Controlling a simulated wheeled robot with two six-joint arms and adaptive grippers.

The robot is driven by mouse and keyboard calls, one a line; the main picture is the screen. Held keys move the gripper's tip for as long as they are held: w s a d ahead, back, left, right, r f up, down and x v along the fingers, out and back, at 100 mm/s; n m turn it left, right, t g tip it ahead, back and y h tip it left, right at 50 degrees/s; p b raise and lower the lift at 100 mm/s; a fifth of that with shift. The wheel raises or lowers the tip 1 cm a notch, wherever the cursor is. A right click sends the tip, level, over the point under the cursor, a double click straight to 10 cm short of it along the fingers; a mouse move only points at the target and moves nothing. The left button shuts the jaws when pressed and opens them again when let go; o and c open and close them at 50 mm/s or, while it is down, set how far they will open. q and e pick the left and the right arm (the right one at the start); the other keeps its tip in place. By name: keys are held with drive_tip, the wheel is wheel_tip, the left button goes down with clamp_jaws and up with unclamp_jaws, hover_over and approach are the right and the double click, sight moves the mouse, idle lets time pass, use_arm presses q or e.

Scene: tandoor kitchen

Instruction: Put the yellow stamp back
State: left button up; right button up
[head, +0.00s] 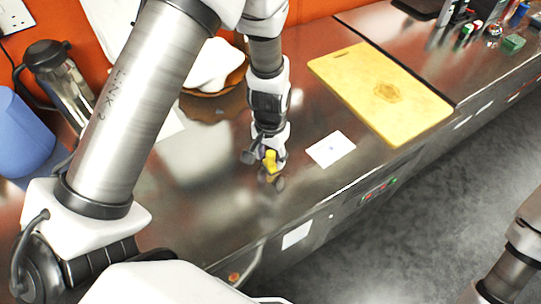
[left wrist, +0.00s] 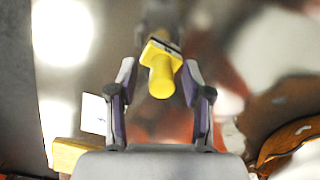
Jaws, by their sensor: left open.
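The yellow stamp (head: 269,159) is at my left gripper (head: 267,164), low over or on the shiny steel counter near its front edge. In the left wrist view, the stamp (left wrist: 162,75) has its round handle towards the camera and a square yellow base with a dark edge. My left gripper (left wrist: 160,95) is open, with the stamp's handle between its fingertips and gaps on both sides. I cannot tell whether the stamp touches the counter. My right gripper is out of view; only part of that arm shows at the right edge.
A white card (head: 331,149) with a faint mark lies right of the stamp. A yellow cutting board (head: 350,75) lies farther back. A brown bowl (head: 238,77) with white contents, a steel jug (head: 66,88) and a blue container (head: 22,135) stand left. Small bottles stand far right.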

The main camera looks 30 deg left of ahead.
sight(270, 155)
use_arm(q)
wheel_tip(270, 155, up, 12)
drive_tip(key=b, duration=0.1)
drive_tip(key=shift+f, duration=0.25)
drive_tip(key=shift+s, duration=0.1)
